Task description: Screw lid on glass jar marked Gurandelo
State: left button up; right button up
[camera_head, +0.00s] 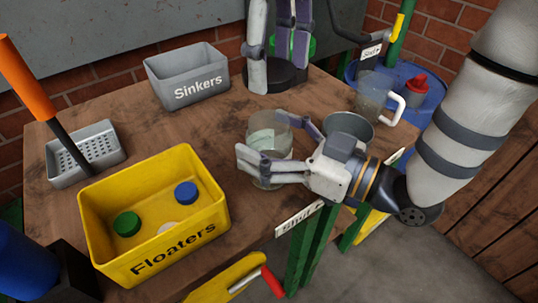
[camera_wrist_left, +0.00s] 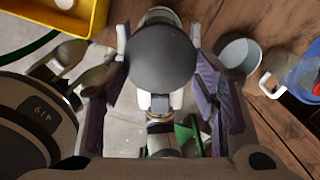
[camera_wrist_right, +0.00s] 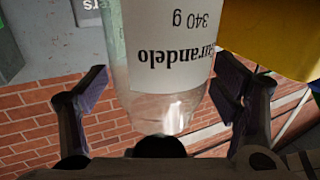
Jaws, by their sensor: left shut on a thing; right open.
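The glass jar (camera_head: 270,128) stands on the table in the head view. In the right wrist view the jar (camera_wrist_right: 165,35) shows its white label reading "Gurandelo" and "340 g" upside down. My right gripper (camera_head: 258,165) is open, with its fingers on either side of the jar; gaps show beside the glass in the right wrist view. My left gripper (camera_head: 283,70) is shut on a dark round lid (camera_head: 287,79), behind the jar and apart from it. In the left wrist view the lid (camera_wrist_left: 160,58) lies flat-faced between the fingers and hides what is behind it.
A yellow Floaters bin (camera_head: 152,247) holding several caps is at the front left. A grey Sinkers bin (camera_head: 187,76) stands at the back left, a perforated grey tray (camera_head: 75,170) at the left edge. A grey cup (camera_head: 349,128) and a clear mug (camera_head: 375,95) are to the right.

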jog(key=c, duration=1.8)
pick_arm(q)
jog(key=shift+f, duration=2.5)
jog(key=shift+f, duration=0.9)
jog(key=shift+f, duration=0.5)
